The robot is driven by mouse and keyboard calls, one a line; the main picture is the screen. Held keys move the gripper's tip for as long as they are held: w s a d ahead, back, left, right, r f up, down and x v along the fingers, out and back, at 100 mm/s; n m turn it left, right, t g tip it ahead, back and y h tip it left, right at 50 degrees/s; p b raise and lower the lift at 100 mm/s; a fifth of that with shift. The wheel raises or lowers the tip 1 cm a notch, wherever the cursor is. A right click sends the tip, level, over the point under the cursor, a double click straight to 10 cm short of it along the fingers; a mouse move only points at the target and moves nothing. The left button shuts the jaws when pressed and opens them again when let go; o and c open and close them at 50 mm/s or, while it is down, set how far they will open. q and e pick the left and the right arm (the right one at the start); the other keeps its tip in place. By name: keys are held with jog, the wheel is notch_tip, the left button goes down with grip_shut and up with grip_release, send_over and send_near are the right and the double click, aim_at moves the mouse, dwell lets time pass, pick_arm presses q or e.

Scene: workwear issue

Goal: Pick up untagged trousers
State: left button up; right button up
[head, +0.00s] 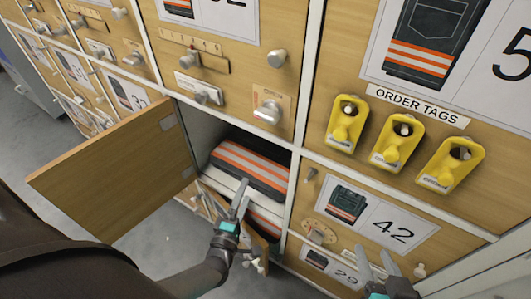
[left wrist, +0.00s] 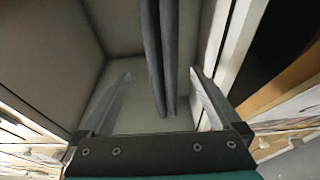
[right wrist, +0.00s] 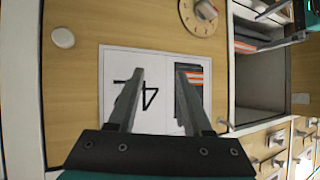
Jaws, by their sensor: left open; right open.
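Folded dark grey trousers (head: 250,170) with orange and pale stripes lie inside an open locker compartment in the head view. No tag shows on their visible side. A second striped dark garment (head: 264,216) shows partly below a white shelf edge. My left gripper (head: 243,196) is open at the compartment mouth, in front of the trousers. In the left wrist view, dark folded edges (left wrist: 160,45) lie between its open fingers, without visible grip. My right gripper (head: 374,254) is open and empty before the door labelled 42; it also shows in the right wrist view (right wrist: 157,72).
The open wooden door (head: 110,175) swings out to the left. Three yellow order tags (head: 397,142) hang on the locker front at right, under the "ORDER TAGS" label. Knobs and latches (head: 268,108) stick out of the surrounding doors. Grey floor lies below left.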

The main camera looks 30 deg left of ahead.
aim_at(251, 173)
pick_arm(q)
jog(key=shift+w+a+b, duration=0.15)
jog(key=shift+w, duration=0.6)
jog(key=shift+w+a+b, duration=0.15)
jog(key=shift+w, duration=0.6)
jog(key=shift+w+a+f+b, duration=0.1)
jog(key=shift+w+a+b, duration=0.15)
jog(key=shift+w, duration=0.25)
jog(key=shift+w+a+f+b, duration=0.1)
jog(key=shift+w+a+b, duration=0.15)
jog(key=shift+w, duration=0.2)
jog(key=shift+w+a, duration=0.2)
jog(key=shift+w, duration=0.35)
jog(key=shift+w+a+b, duration=0.15)
jog(key=shift+w+b, duration=0.4)
jog(key=shift+w, duration=0.45)
pick_arm(e)
jog(key=shift+s+a+r+m+t+y, duration=0.25)
jog(key=shift+a+r+t+y, duration=0.3)
jog(key=shift+a+r+t, duration=0.55)
jog(key=shift+s+a+r+m+t+y, duration=0.2)
jog(key=shift+a+r+t+y, duration=0.35)
jog(key=shift+t, duration=0.95)
jog(key=shift+a+f, duration=0.15)
pick_arm(q)
jog(key=shift+r, duration=0.1)
grip_shut()
